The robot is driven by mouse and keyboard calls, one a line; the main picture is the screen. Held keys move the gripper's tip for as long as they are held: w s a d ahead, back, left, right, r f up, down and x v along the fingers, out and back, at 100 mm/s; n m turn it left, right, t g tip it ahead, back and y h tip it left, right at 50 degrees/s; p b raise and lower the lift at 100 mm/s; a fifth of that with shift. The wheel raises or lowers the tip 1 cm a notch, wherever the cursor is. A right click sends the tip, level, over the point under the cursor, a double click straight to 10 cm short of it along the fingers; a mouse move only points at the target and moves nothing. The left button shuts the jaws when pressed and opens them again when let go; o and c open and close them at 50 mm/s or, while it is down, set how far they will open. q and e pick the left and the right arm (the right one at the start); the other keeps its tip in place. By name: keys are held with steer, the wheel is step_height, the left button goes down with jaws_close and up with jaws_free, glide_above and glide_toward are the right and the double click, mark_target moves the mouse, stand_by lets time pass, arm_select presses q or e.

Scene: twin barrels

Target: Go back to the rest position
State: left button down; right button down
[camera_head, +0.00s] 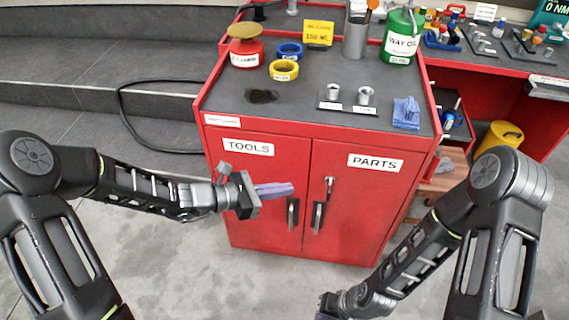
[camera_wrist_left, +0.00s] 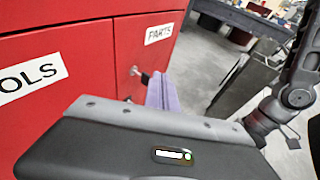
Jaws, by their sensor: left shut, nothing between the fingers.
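My left gripper (camera_head: 275,189) is in front of the red cabinet (camera_head: 262,213), near its TOOLS door. Its purple fingers are shut with nothing between them, and they also show in the left wrist view (camera_wrist_left: 162,94). Both cabinet doors look closed, and a key sits in the lock of the PARTS door. My right arm (camera_head: 420,255) reaches down toward the bottom edge of the head view. Only a bit of the right gripper (camera_head: 323,316) shows there, so its fingers cannot be judged.
On the cabinet top stand a red can (camera_head: 246,52), blue (camera_head: 290,50) and yellow (camera_head: 284,70) rings, a green WAY OIL can (camera_head: 401,38), a tray with metal pieces (camera_head: 347,107) and a blue cloth (camera_head: 406,113). A black cable (camera_head: 122,110) lies left. A yellow bucket (camera_head: 497,137) stands right.

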arm_select(q)
steer(key=s+a+f+m+g+y+p, duration=0.1)
steer(key=s+a+f+m+g+y, duration=0.25)
steer(key=s+f+m, duration=0.35)
steer(key=s+a+f+m+g+y+p, duration=0.25)
steer(key=s+f+m+y, duration=0.25)
steer(key=s+f, duration=0.4)
steer(key=s+d+m+p, duration=0.4)
steer(key=s+m, duration=0.3)
steer(key=m, duration=0.2)
steer(key=shift+m, duration=0.3)
steer(key=shift+f, duration=0.1)
